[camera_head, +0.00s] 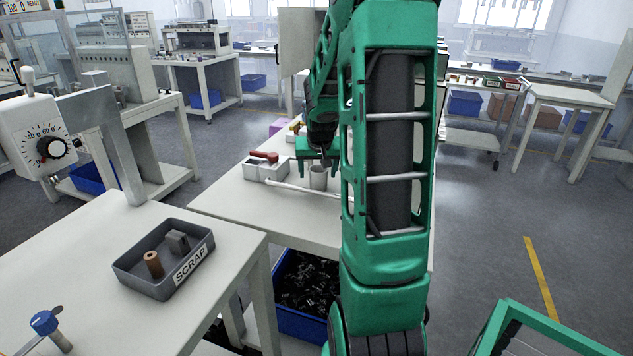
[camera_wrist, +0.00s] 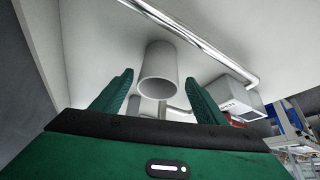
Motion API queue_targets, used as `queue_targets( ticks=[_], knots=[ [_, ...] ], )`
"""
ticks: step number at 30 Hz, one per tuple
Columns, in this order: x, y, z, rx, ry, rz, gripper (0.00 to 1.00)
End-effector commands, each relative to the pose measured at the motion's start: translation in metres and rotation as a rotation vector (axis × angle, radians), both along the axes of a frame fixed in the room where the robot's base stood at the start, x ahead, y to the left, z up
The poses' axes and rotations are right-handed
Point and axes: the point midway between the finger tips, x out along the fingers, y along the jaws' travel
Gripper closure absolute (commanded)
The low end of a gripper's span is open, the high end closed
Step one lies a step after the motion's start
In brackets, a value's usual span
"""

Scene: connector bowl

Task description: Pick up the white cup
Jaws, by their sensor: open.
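The white cup (camera_head: 318,179) stands on the white bench in the head view, just below my gripper (camera_head: 317,153). In the wrist view the cup (camera_wrist: 158,65) shows its round mouth toward the camera. My gripper (camera_wrist: 159,80) is open there, with one green finger on each side of the cup and a gap on both sides. The fingers do not touch the cup in that view. How far the fingertips reach down past the rim cannot be told. My arm hides part of the bench in the head view.
A white box (camera_head: 262,170) with a red part on top stands left of the cup. A pale bar (camera_head: 303,190) lies close in front of the cup. A scrap tray (camera_head: 140,278) sits on the nearer bench. A blue bin (camera_head: 300,325) is under the bench.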

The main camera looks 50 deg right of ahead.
Motion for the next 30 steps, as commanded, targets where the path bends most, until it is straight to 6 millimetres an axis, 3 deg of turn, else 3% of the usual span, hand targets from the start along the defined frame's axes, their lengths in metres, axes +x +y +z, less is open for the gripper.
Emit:
queue_targets(
  ticks=[10,15,25,30],
  knots=[
    [0.002,-0.002,-0.005,-0.001,-0.001,0.0,0.35],
    [0.002,-0.002,-0.005,-0.001,-0.001,0.0,0.76],
    [0.003,-0.002,-0.003,-0.001,-0.001,0.0,0.76],
    [0.003,-0.002,0.007,-0.003,-0.003,0.001,0.76]
  ],
)
